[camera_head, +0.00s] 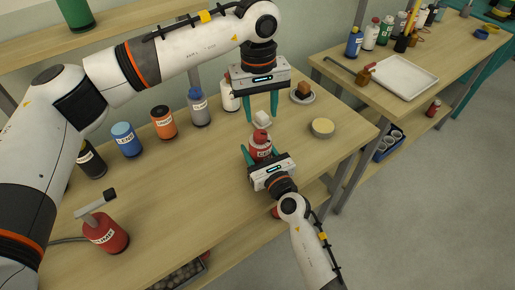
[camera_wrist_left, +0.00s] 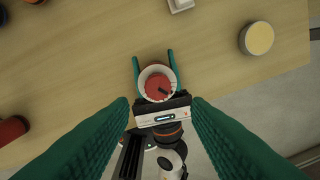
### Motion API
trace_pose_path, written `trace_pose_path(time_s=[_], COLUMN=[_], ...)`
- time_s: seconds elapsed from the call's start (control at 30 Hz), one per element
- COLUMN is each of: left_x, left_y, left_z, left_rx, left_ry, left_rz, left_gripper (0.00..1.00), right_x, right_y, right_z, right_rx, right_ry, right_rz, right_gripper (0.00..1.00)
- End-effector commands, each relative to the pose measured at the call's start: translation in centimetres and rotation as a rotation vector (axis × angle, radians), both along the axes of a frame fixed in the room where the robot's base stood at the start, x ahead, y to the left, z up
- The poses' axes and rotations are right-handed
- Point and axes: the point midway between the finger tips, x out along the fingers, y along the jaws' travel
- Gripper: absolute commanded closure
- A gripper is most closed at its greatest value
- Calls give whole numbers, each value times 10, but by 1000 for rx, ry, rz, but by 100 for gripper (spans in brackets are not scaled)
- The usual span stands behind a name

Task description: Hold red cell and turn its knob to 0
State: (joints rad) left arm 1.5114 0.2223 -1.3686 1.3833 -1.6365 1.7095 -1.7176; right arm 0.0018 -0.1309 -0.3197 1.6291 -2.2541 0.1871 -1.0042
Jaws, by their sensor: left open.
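The red cell (camera_head: 260,147) stands upright near the front edge of the wooden bench. Its round top, with a pale rim, red face and dark pointer, shows in the left wrist view (camera_wrist_left: 157,84); I cannot read any marks. My right gripper (camera_head: 263,156) reaches in from the front with a green finger on each side of the cell, closed on it; it also shows in the left wrist view (camera_wrist_left: 155,72). My left gripper (camera_head: 262,118) points down above the cell, open and empty. Its fingers frame the cell in the left wrist view (camera_wrist_left: 160,101).
A small white block (camera_head: 262,119) stands just behind the cell. A pale yellow disc (camera_head: 323,127) lies to the right. Blue (camera_head: 126,140), orange (camera_head: 163,122) and grey (camera_head: 199,108) bottles stand left. A red pump bottle (camera_head: 105,233) is at front left.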

Motion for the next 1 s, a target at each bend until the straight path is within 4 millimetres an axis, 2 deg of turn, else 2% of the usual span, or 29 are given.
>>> trace_pose_path(time_s=[0.1,0.23,0.37,0.7,1.0], left_x=[2,2,2,2,2], left_y=[0,0,0,0,0], left_z=[-1,-4,-15,-56,-72], left_rx=[30,43,44,43,44], left_ry=[-12,-13,-12,-11,-13], left_rz=[-110,-163,-172,-169,-168], left_gripper=[56,56,56,56,56], right_x=[0,0,0,0,0], right_y=[0,0,0,0,0], right_z=[-1,-1,-1,-1,-1], right_rx=[0,0,0,-1,-1], right_ry=[1,1,1,2,2], right_rz=[0,0,0,0,0], right_gripper=[74,74,74,74,74])
